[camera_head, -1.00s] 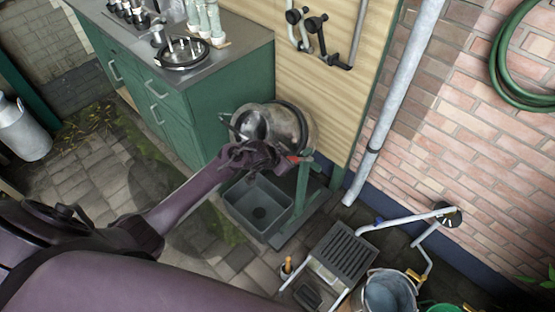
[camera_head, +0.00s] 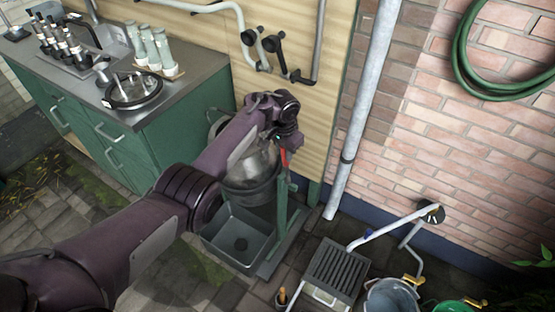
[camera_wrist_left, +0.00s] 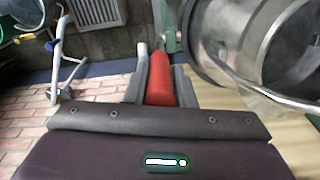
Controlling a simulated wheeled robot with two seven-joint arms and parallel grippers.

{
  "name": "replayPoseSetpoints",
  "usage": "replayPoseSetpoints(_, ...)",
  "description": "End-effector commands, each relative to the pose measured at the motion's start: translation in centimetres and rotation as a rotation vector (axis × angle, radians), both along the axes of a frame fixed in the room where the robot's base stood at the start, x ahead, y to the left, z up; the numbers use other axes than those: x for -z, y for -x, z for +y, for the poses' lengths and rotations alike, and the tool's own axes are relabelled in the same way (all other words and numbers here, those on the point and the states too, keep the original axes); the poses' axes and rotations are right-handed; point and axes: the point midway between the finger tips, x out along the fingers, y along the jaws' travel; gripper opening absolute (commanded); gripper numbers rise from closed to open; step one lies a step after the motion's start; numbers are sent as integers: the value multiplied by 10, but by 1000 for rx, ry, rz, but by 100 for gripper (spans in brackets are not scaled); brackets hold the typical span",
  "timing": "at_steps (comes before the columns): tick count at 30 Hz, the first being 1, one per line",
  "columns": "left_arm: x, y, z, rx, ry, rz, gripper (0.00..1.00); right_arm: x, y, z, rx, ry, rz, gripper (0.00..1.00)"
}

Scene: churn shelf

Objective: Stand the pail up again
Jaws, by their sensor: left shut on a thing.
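The pail (camera_head: 258,168) is a shiny metal vessel hung in a green stand (camera_head: 284,215) beside the green cabinet. It looks close to upright in the head view, with its upper part largely hidden behind my left arm. In the wrist view the pail (camera_wrist_left: 218,62) fills the upper right, with its round mouth and rim showing. My left gripper (camera_head: 286,146) is at the pail's right side. In the wrist view it (camera_wrist_left: 160,88) is shut on a red handle (camera_wrist_left: 160,78), which lies between its two grey fingers. My right gripper is not in view.
A grey basin (camera_head: 222,236) stands on the ground below the pail. The cabinet top (camera_head: 180,85) holds bottles and taps. A slatted grate (camera_head: 335,268), a grey bucket (camera_head: 390,297) and a green bucket (camera_head: 458,306) stand at lower right. A downpipe (camera_head: 365,120) runs behind.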

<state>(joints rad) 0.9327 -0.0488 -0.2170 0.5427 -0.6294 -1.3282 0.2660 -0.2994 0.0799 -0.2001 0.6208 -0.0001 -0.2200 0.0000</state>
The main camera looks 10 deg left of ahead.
Motion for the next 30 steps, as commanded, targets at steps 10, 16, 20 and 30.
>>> replayPoseSetpoints(10,0,-7,-10,-3,-16,50,0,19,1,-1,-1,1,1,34)
replayPoseSetpoints(16,0,-8,-11,-3,-18,57,0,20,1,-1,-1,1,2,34)
replayPoseSetpoints(20,-1,-8,-11,-4,-18,57,0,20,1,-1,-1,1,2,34)
replayPoseSetpoints(30,0,-7,-10,-3,-18,57,42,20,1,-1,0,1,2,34)
